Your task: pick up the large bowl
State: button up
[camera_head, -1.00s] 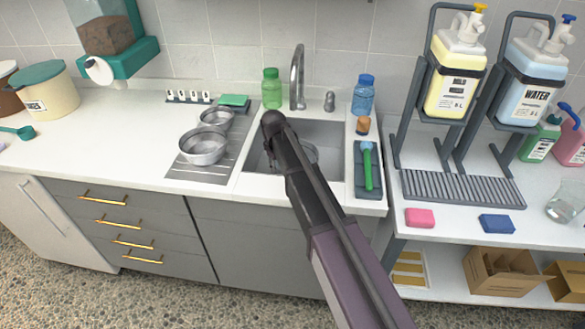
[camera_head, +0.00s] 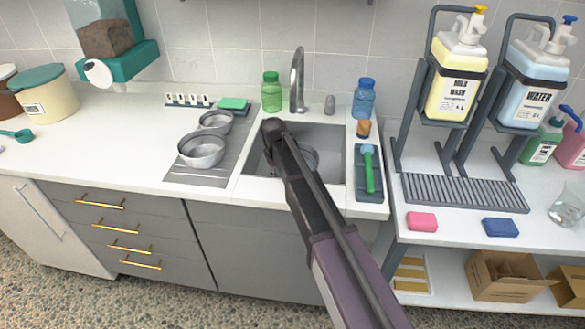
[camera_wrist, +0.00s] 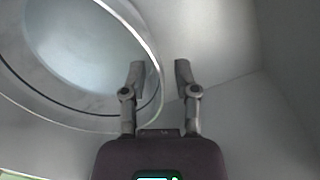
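A round metal bowl (camera_head: 311,158) sits in the sink, mostly hidden behind my arm in the head view. A large metal bowl with a wide rim (camera_wrist: 85,50) fills the upper left of the wrist view. My gripper (camera_wrist: 160,72) is open, with its two fingers apart. The bowl's right rim shows between the fingertips, and the left finger overlaps the bowl in the picture. I cannot tell whether either finger touches it. In the head view my gripper is hidden behind my arm, over the sink.
Two other metal bowls, a front one (camera_head: 201,152) and a smaller back one (camera_head: 215,122), stand on the drainboard (camera_head: 196,177) left of the sink (camera_head: 337,133). The faucet (camera_head: 297,80) rises behind the sink. A tray (camera_head: 369,190) with a green-handled brush (camera_head: 368,170) lies right of it.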

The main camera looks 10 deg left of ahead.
grip_shut()
jog(key=shift+r, duration=0.1)
notch_tip(320, 180, up, 10)
jog(key=p, duration=1)
dwell(0.9)
